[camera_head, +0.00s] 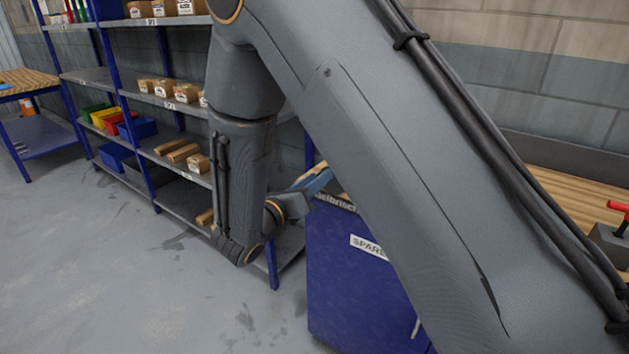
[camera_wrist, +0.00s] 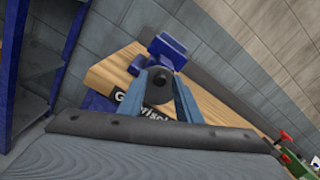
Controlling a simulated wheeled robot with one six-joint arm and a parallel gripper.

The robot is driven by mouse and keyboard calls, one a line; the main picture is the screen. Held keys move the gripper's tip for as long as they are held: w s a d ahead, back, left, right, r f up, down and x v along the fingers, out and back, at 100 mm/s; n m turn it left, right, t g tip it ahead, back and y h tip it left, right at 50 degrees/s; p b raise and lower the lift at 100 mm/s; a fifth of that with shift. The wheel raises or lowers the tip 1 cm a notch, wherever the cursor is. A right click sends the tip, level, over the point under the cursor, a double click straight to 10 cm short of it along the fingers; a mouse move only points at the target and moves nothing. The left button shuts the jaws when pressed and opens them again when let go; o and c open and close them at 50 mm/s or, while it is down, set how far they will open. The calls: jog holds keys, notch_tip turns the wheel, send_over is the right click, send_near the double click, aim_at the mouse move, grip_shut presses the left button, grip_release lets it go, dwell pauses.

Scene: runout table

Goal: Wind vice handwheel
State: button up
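The blue vice (camera_wrist: 168,46) stands on the wooden bench top in the wrist view, just beyond my fingertips. My gripper (camera_wrist: 160,80) shows its two blue-grey fingers spread apart, pointing toward the vice. A dark grey rounded part (camera_wrist: 158,90) shows between the fingers; I cannot tell whether it is the handwheel or whether the fingers touch it. No clear wheel rim shows. In the head view my arm hides most of the gripper and the vice.
The wooden bench top (camera_wrist: 112,73) sits over a blue cabinet (camera_head: 345,290). A blue-framed shelf (camera_head: 140,150) with boxes and bins stands at left. A red-handled tool (camera_head: 618,207) is on the bench at right. A block wall (camera_head: 560,80) closes the back. The floor at left is clear.

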jog(key=shift+c, duration=0.2)
grip_shut()
jog(key=shift+w+a+f+n+p, duration=0.15)
jog(key=shift+n+p, duration=0.55)
jog(key=shift+n, duration=0.15)
jog(key=shift+w+a+f+n+p, duration=0.1)
jog(key=shift+a+f+n+p, duration=0.05)
jog(key=shift+n+p, duration=0.65)
jog(key=n+p, duration=0.1)
jog(key=n, duration=0.1)
jog(key=n+p, duration=0.1)
jog(key=shift+w+a+f+n, duration=0.15)
jog(key=shift+a+f+n, duration=0.05)
jog(key=shift+f+n, duration=0.15)
